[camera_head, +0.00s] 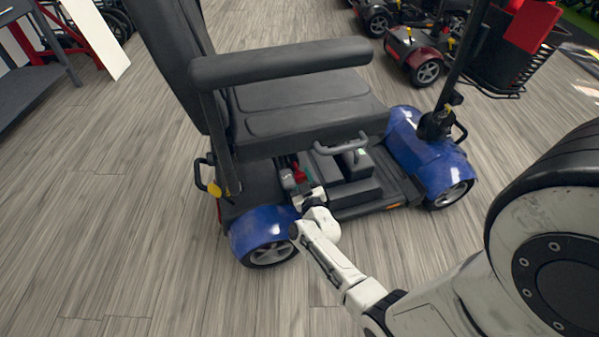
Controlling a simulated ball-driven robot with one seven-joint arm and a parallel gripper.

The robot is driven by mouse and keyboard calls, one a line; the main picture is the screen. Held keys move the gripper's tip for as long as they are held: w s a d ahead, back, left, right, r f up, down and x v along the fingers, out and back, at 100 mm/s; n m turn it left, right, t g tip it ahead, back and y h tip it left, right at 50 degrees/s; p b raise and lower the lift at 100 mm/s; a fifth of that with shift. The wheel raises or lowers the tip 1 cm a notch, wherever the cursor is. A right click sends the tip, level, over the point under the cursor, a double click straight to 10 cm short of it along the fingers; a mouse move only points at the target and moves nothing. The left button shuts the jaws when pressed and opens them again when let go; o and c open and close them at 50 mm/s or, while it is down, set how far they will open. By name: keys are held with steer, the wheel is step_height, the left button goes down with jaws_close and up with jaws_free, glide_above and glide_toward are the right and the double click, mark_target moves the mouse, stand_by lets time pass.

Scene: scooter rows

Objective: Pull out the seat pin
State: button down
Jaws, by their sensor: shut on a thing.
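A blue mobility scooter (265,225) with a black seat stands on the floor in front of me. My arm reaches in low at its near side, beneath the seat edge. My gripper (293,178) is shut there, just below the seat, beside a small red part. It appears to be shut on the seat pin, but the pin is very small and mostly hidden by the gripper, so how far it sits in its hole cannot be told.
A grey-black handle (341,146) and a battery box lie right of my gripper. The armrest (280,62) overhangs the seat. More scooters, one red (415,52), stand behind at right. A dark table (35,90) is at left. The wooden floor at left and front is clear.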

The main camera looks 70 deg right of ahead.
steer(key=c, duration=0.5)
jaws_free()
steer(key=shift+a, duration=0.15)
steer(key=shift+c, duration=0.2)
steer(key=shift+s+a, duration=0.1)
steer(key=shift+s, duration=0.05)
steer(key=p+v, duration=0.4)
steer(key=v, duration=0.6)
steer(key=shift+a, duration=0.25)
